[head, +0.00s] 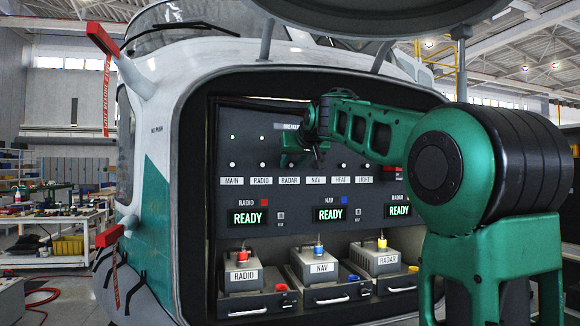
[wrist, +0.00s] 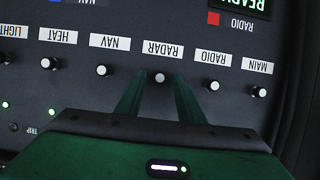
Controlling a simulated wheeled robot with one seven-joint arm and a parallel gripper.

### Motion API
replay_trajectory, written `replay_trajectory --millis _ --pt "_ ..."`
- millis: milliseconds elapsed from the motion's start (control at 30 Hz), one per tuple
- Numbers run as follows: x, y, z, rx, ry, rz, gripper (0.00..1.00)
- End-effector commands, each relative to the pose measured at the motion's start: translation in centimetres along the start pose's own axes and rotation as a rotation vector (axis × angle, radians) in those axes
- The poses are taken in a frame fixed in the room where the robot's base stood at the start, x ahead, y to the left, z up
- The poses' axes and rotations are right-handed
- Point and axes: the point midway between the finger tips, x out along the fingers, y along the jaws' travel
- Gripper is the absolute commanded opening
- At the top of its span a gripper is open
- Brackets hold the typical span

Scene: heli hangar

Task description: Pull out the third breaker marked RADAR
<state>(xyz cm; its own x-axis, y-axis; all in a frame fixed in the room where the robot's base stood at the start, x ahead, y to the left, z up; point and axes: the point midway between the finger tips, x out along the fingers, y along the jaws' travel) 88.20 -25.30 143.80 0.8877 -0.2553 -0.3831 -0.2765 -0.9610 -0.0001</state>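The RADAR breaker is a small white-tipped knob (wrist: 160,77) beside its white RADAR label (wrist: 162,49), third from the MAIN end of the row. The wrist view shows the panel upside down. My gripper (wrist: 160,80) is open, with one green finger on each side of the RADAR knob. I cannot tell whether the fingers touch it or how deep they reach.
Neighbouring knobs are RADIO (wrist: 213,86) and NAV (wrist: 102,70), close on either side. MAIN (wrist: 258,91) and HEAT (wrist: 48,63) lie further out. Below the breakers are READY displays (head: 248,217) and RADIO (head: 241,276), NAV (head: 322,268) and RADAR boxes (head: 387,259) in drawers.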

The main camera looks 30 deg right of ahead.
Motion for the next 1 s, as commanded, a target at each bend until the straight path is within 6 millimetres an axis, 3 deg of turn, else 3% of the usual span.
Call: replay_trajectory --millis 67,200,367,600,867,900,933,1000 --pt "0.0 0.0 0.0 0.0 0.0 0.0 0.3" --pt "0.0 0.0 0.0 0.0 0.0 0.0 0.0" --pt "-0.1 -0.1 0.0 -0.001 0.0 -0.001 0.0" --pt "-1.7 -0.1 0.7 -0.001 0.0 -0.002 0.0" --pt "-1.8 -0.1 0.8 -0.001 -0.003 -0.002 0.0" --pt "-1.8 -0.1 0.8 -0.002 -0.003 -0.002 0.25" --pt "-1.8 -0.1 0.8 -0.001 -0.003 -0.002 0.32" --pt "-1.8 -0.1 0.8 -0.001 -0.003 -0.002 0.35"
